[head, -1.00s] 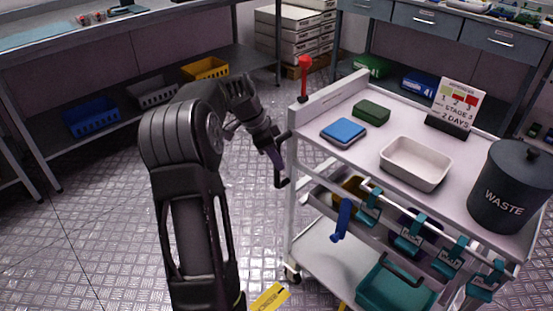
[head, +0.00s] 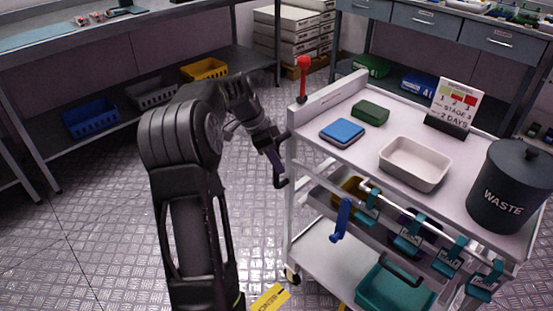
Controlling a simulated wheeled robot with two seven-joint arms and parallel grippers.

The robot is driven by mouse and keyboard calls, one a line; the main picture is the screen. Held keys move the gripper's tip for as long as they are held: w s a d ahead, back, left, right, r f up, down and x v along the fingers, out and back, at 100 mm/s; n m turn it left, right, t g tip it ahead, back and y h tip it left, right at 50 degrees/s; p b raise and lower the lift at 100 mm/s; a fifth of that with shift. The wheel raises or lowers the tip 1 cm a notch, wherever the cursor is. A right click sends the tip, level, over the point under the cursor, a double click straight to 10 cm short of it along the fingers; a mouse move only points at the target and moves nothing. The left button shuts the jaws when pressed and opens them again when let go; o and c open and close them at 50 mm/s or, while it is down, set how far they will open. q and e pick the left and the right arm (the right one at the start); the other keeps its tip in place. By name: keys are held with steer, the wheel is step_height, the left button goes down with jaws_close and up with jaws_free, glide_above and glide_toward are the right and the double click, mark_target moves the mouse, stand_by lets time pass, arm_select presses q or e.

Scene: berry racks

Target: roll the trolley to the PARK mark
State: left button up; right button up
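The trolley (head: 302,207) is a white two-deck cart filling the right of the head view. A dark upright handle (head: 279,181) sticks out at its left end. My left gripper (head: 271,143) is at this handle and appears shut around it; the fingers are small and dark against it. A red-topped lever (head: 303,78) stands at the trolley's back left corner. My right gripper is out of view. No mark reading PARK shows; a yellow floor label (head: 270,299) lies by the trolley's front left wheel, partly cut off, its word seeming to be BENCH.
The trolley carries a blue box (head: 342,131), a green box (head: 370,112), a white tray (head: 416,181), a stage sign (head: 455,104) and a WASTE bin (head: 508,190). A bench (head: 140,52) stands back left, a drawer bench (head: 425,20) behind. Metal floor between is clear.

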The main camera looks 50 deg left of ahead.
arm_select(q)
steer(key=p+v, duration=0.1)
steer(key=v, duration=0.6)
steer(key=shift+r, duration=0.35)
steer(key=shift+s+a, duration=0.1)
steer(key=shift+s, duration=0.1)
